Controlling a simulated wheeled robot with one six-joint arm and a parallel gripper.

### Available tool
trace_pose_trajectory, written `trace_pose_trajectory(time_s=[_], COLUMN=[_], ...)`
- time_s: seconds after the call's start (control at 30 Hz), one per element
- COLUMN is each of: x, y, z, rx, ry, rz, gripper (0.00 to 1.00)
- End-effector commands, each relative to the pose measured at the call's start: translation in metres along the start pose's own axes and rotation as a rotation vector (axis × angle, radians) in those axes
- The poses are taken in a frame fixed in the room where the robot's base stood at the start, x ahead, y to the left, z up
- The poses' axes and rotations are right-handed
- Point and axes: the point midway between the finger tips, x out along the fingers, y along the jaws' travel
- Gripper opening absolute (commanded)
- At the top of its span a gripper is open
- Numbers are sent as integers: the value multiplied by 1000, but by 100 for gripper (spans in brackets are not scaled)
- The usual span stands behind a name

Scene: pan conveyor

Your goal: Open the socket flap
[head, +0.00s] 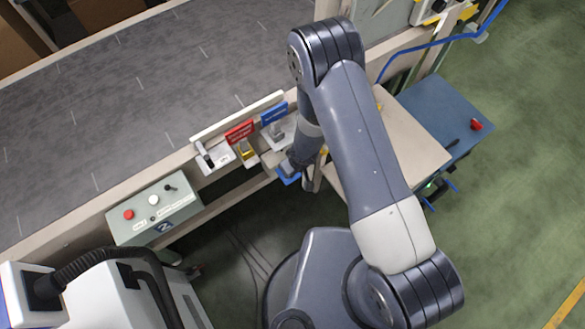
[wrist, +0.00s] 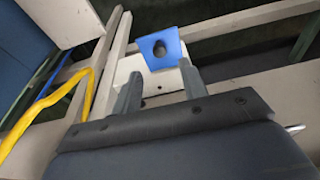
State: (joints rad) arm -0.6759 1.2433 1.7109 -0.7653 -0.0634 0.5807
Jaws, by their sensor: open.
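A small blue plate (wrist: 175,42) with a dark round spot, a hole or a knob, shows ahead of my fingertips in the wrist view. It looks like the socket flap, but I cannot tell for sure, nor whether it is open. It adjoins a white plate (wrist: 170,78) on the beige frame. My gripper (wrist: 161,80) is open and empty, its two fingers apart at either side of the white plate, just short of the blue plate. In the head view a blue piece (head: 288,179) shows just below my gripper (head: 287,168); my wrist hides part of that area.
Red (head: 240,131) and blue (head: 274,113) labels stand above small fittings on the conveyor's edge (head: 130,180). A control box (head: 155,208) hangs to the left. A beige tabletop (head: 415,140) and a blue table lie right. A yellow cable (wrist: 60,95) runs left of my gripper.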

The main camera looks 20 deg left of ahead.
Motion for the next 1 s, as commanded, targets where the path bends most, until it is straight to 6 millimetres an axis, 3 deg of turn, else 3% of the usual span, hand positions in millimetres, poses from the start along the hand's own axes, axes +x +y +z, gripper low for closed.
trace_pose_trajectory(time_s=[0.03,0.2,0.63,0.77,1.0], x=[-14,-33,-36,-27,14], y=[0,0,0,0,0], z=[-1,0,0,1,2], rx=[0,0,1,0,1], ry=[1,0,0,-1,-2], rz=[0,0,0,0,0], gripper=[41,41,41,41,41])
